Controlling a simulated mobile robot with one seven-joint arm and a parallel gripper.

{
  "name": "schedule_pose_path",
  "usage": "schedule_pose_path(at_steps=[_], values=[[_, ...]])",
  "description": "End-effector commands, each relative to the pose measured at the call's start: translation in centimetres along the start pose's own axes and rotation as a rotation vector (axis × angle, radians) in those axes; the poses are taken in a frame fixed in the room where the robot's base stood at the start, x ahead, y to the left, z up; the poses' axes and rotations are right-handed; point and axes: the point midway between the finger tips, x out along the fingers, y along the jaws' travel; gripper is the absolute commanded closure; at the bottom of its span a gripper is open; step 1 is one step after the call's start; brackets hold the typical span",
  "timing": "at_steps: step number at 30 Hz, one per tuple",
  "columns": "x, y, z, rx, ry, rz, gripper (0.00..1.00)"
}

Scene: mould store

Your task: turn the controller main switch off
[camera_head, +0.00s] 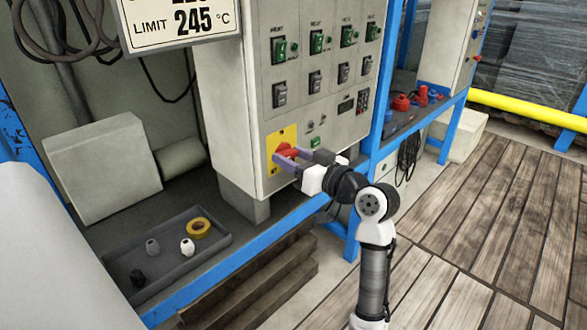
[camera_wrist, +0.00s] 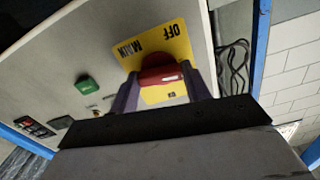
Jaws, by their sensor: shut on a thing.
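The controller main switch is a red handle (camera_head: 287,151) on a yellow plate (camera_head: 274,160), low on the front of the grey controller cabinet (camera_head: 238,120). In the wrist view the red handle (camera_wrist: 161,76) sits between my two fingers, and the yellow plate (camera_wrist: 165,45) behind it reads "OFF" and "MAIN", seen upside down. My gripper (camera_head: 296,161) is shut on the red handle, with a purplish finger on each side; it also shows in the wrist view (camera_wrist: 160,88). Part of the plate is hidden by the handle and fingers.
A green button (camera_wrist: 87,84) is close beside the plate. Green and dark switches (camera_head: 315,80) line the panel above. A grey tray (camera_head: 220,240) with a yellow tape roll (camera_head: 199,228) lies on the lower shelf. A blue frame post (camera_head: 385,75) stands right of the cabinet.

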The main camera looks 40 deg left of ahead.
Motion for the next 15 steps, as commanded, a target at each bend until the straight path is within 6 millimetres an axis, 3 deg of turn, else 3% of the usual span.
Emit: schedule_pose_path(at_steps=[15], values=[[-0.03, 0.01, 0.11, -0.162, -0.003, 0.000, 0.76]])
